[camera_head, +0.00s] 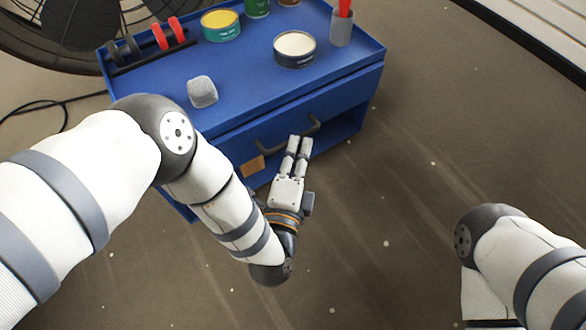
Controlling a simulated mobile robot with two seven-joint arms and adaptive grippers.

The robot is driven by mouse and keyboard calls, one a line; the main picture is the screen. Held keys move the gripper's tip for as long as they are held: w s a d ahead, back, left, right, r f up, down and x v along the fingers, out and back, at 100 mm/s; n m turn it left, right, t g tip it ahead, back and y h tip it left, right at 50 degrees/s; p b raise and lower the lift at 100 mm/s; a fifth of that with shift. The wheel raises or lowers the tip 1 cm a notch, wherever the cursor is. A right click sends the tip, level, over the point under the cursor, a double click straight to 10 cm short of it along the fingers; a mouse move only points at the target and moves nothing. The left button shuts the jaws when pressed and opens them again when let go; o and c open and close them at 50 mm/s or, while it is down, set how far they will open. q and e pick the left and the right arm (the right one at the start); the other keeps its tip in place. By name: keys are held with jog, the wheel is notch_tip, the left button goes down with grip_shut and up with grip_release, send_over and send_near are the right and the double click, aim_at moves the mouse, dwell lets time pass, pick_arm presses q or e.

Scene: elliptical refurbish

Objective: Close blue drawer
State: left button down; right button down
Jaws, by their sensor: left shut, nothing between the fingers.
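The blue drawer (333,98) is in the upper part of a blue cabinet, just under its top, in the head view. Its front carries a dark curved handle (312,125). I cannot tell how far the drawer stands out, as little gap shows above its front. My left gripper (299,143) is shut and empty, with its fingertips close to the handle, overlapping its lower side in the picture. Whether they touch it is unclear. My left arm hides the cabinet's left front. My right arm shows at the lower right, and its gripper is out of view.
The cabinet top (245,75) holds a yellow-topped can (221,25), a white-topped can (295,49), a grey block (202,92) and a cup (342,27) with red tools. The floor to the right is clear.

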aim_at(295, 109)
pick_arm(q)
jog(key=w, duration=0.1)
jog(key=w+a+b, duration=0.1)
jog(key=w, duration=0.1)
jog(key=w+a, duration=0.1)
jog(key=w, duration=0.1)
jog(key=shift+b, duration=0.4)
jog(key=shift+w, duration=0.1)
